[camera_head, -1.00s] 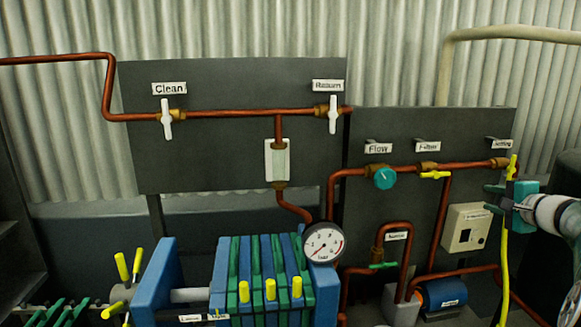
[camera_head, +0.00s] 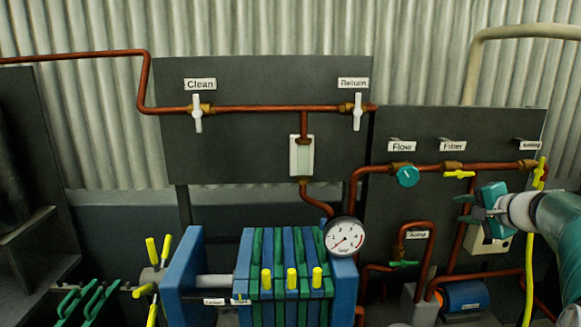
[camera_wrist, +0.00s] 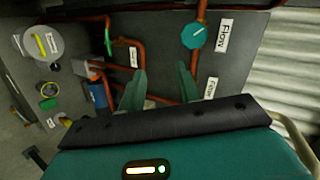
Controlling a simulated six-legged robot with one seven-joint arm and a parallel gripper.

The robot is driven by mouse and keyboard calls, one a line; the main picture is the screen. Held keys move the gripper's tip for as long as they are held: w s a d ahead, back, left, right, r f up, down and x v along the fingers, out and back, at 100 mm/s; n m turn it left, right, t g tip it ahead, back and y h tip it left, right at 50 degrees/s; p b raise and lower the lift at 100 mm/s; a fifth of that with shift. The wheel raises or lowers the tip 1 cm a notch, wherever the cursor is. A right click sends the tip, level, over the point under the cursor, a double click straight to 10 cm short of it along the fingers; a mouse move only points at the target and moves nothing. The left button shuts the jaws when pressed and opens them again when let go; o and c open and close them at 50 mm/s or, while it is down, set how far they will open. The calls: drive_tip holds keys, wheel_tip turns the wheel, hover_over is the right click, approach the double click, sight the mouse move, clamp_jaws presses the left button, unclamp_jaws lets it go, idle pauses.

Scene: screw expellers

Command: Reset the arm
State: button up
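My gripper (camera_head: 464,209) is at the right of the head view, in front of the dark panel with the Flow and Filter labels. In the wrist view its two green fingers (camera_wrist: 160,88) stand apart with nothing between them. The gripper is open and empty. My green and white arm comes in from the right edge. The fingers appear clear of the copper pipes behind them, though the exact distance cannot be told.
A teal Flow knob (camera_head: 407,176) and a yellow Filter handle (camera_head: 459,174) sit on the upper pipe. A blue and green filter press (camera_head: 262,270) with a pressure gauge (camera_head: 345,237) stands at lower middle. A blue motor (camera_head: 466,295) lies below the gripper.

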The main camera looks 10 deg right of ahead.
drive_tip(key=s+a+f+n+g+y, duration=0.1)
drive_tip(key=s+a+n+g, duration=0.1)
drive_tip(key=a, duration=0.6)
drive_tip(key=s+a+f+n+g, duration=0.1)
drive_tip(key=s+a+f+n, duration=0.15)
drive_tip(key=a, duration=0.55)
drive_tip(key=s+a+n+g+y, duration=0.1)
drive_tip(key=a+n+g, duration=0.15)
drive_tip(key=a, duration=0.65)
drive_tip(key=s+a+f+n+g+h, duration=0.1)
drive_tip(key=s+a+f+n, duration=0.3)
drive_tip(key=s, duration=0.4)
drive_tip(key=s+a+f+n+h, duration=0.1)
drive_tip(key=s+a+f+n, duration=0.3)
drive_tip(key=s, duration=0.5)
drive_tip(key=shift+s+a+g+h, duration=0.25)
drive_tip(key=shift+a+g+h, duration=0.1)
drive_tip(key=shift+a, duration=0.9)
